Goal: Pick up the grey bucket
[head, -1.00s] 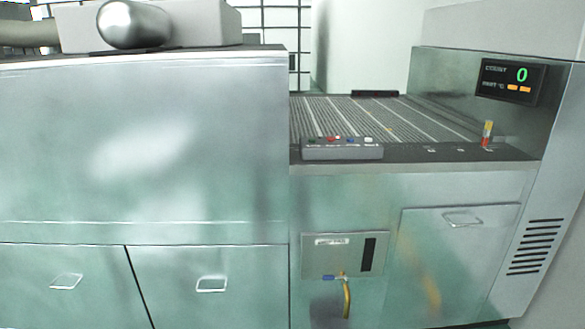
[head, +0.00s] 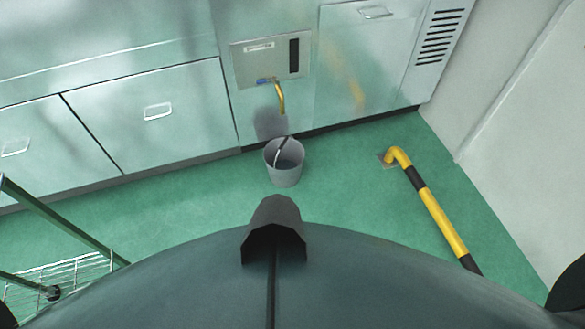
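The grey bucket (head: 284,173) stands upright on the green floor in the head view, just right of the middle. It is close in front of the metal cabinets, a little below a yellow spout. Something dark and pale, perhaps its handle or a tool, shows at its open mouth. I cannot tell what lies inside. Neither of my grippers can be made out in this view.
Metal cabinets (head: 160,90) line the back, with a yellow tap (head: 279,97) under a panel. A yellow and black floor rail (head: 430,205) stands on the right, near a pale wall (head: 530,110). A wire rack (head: 70,280) is at lower left. Green floor surrounds the bucket.

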